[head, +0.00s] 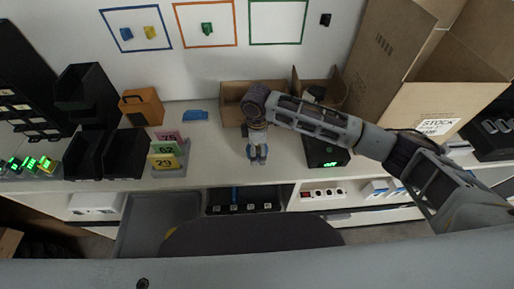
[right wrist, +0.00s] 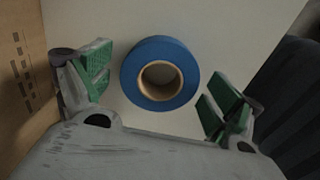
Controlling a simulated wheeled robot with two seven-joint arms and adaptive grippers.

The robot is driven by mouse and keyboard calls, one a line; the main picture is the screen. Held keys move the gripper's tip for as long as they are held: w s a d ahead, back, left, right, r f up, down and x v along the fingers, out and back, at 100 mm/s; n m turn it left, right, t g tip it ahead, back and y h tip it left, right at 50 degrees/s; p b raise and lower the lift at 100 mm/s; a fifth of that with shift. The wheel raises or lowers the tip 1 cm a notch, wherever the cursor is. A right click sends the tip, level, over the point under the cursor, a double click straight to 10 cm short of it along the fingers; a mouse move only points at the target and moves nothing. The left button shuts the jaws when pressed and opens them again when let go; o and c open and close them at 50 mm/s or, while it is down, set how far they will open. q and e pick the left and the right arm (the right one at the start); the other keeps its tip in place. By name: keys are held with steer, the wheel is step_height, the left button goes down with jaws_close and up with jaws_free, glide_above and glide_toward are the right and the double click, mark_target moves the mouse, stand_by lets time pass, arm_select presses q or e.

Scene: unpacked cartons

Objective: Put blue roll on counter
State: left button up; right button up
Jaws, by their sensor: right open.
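The blue roll (right wrist: 160,48) shows in the right wrist view as a blue ring with a brown core and an open middle. It lies flat on a pale surface. My right gripper (right wrist: 163,88) is open, with one green-padded finger on each side of the roll and a gap to both. In the head view my right gripper (head: 257,158) points down over the white counter (head: 215,155), in front of a low cardboard box. My left gripper is out of view.
An open cardboard box (head: 236,115) stands behind the right gripper, and a large carton (head: 385,75) stands at right. Black bins (head: 126,153), numbered cards (head: 165,150), an orange box (head: 141,108) and a flat blue item (head: 195,115) are at left. A black device (head: 325,152) is right of the gripper.

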step_height(320, 180, up, 12)
steer(key=shift+b, duration=0.45)
stand_by(0.4)
stand_by(0.7)
